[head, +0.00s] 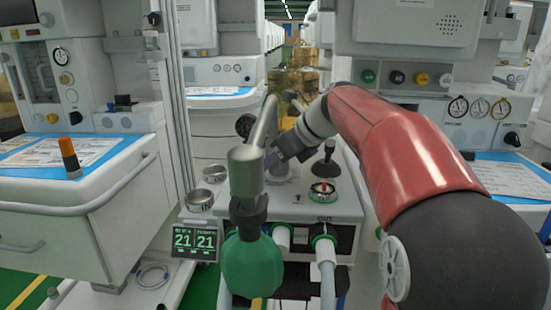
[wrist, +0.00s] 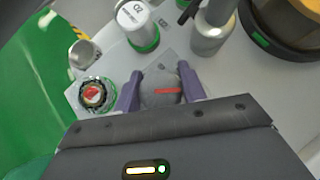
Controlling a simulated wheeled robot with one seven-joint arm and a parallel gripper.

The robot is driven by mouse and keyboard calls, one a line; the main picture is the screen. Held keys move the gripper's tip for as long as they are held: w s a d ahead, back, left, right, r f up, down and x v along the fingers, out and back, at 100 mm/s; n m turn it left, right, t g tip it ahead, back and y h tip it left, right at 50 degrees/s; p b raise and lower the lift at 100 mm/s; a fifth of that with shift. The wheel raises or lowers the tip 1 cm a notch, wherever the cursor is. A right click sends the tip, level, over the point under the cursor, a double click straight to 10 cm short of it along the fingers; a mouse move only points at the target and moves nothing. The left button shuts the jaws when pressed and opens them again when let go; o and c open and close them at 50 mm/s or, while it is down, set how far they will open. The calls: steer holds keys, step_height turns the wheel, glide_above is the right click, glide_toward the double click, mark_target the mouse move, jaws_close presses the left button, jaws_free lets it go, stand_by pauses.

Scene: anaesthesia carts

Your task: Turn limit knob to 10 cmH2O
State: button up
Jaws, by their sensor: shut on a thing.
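The limit knob (wrist: 160,98) is a grey round knob with a red pointer mark, seen in the wrist view on the light panel. Its red mark lies nearly level in that view, toward the right finger. My gripper (wrist: 160,88) is shut on the knob, with one purple finger on each side. The scale numbers around the knob are too small or hidden to read. In the head view my gripper (head: 277,160) is low over the white unit, and the knob is mostly hidden there by the gripper and a metal cylinder.
A round gauge with a green ring (head: 323,192) sits close to the gripper; it also shows in the wrist view (wrist: 95,95). A metal cylinder with a green bag (head: 250,264) stands in front. A black lever (head: 325,165) is at the right. A small display (head: 195,241) reads 21 and 21.

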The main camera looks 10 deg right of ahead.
steer(key=shift+n, duration=0.3)
steer(key=shift+n+g+y+p, duration=0.5)
steer(key=shift+n+p, duration=0.05)
steer(key=shift+n, duration=0.05)
steer(key=n+g+y, duration=0.1)
steer(key=n, duration=0.1)
steer(key=shift+s+a+n+g, duration=0.1)
steer(key=shift+n+g, duration=0.2)
steer(key=n+g, duration=0.1)
steer(key=n, duration=0.1)
steer(key=n+g+y, duration=0.1)
steer(key=n+g, duration=0.1)
steer(key=shift+s+n+g, duration=0.2)
steer(key=shift+n+g, duration=0.1)
steer(key=shift+n, duration=0.1)
steer(key=o, duration=1)
